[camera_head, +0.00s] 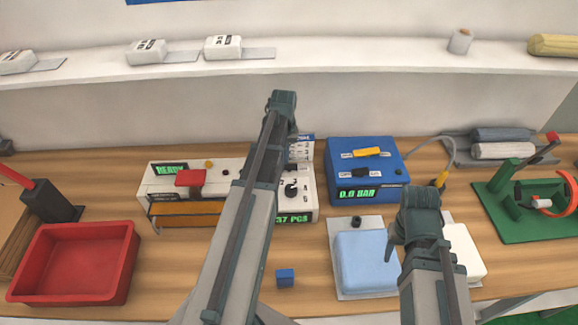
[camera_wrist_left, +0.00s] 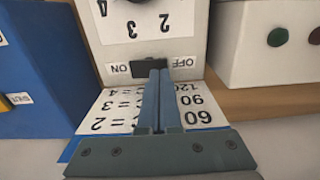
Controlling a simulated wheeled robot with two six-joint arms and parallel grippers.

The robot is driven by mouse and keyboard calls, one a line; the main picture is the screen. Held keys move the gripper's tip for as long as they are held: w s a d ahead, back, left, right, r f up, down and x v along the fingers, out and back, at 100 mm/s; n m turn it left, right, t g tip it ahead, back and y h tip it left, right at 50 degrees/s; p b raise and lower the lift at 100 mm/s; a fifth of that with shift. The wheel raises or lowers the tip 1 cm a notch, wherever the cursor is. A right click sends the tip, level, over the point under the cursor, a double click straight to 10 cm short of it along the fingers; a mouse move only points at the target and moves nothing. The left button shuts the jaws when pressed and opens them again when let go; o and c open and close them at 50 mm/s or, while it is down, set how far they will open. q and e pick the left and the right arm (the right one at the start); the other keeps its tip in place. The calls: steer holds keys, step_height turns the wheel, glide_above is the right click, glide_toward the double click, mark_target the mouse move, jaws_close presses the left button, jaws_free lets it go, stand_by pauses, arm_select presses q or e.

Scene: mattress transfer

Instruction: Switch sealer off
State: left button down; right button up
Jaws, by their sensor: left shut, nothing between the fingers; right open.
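A white unit (camera_head: 307,200) with a dial, a settings chart and a green display stands mid-table. I cannot read the word sealer on any machine. The left wrist view, upside down, shows this unit's dark switch (camera_wrist_left: 139,69) between ON and OFF labels. My left gripper (camera_wrist_left: 158,74) is shut and empty, its fingertips at the switch on the OFF side. Contact and switch position are unclear. In the head view my left arm hides the fingertips. My right gripper (camera_head: 396,245) is open, above the blue pad's right edge, partly hidden by its arm.
A white READY machine (camera_head: 160,182) with an orange bar stands left, a blue BAR unit (camera_head: 335,152) right. A red tray (camera_head: 120,275), a blue cube (camera_head: 285,278), a light-blue pad (camera_head: 365,260) and a green fixture (camera_head: 497,230) occupy the table. A shelf (camera_head: 330,65) runs behind.

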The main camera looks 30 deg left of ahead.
arm_select(q)
steer(key=shift+f+b, duration=0.6)
steer(key=shift+f, duration=0.05)
arm_select(e)
steer(key=shift+f, duration=0.65)
arm_select(q)
steer(key=shift+r, duration=0.2)
arm_select(e)
steer(key=shift+r, duration=0.2)
arm_select(q)
step_height(320, 180, up, 7)
steer(key=p, duration=0.7)
arm_select(e)
step_height(320, 180, up, 7)
arm_select(q)
steer(key=shift+f, duration=0.15)
arm_select(e)
steer(key=shift+f, duration=0.15)
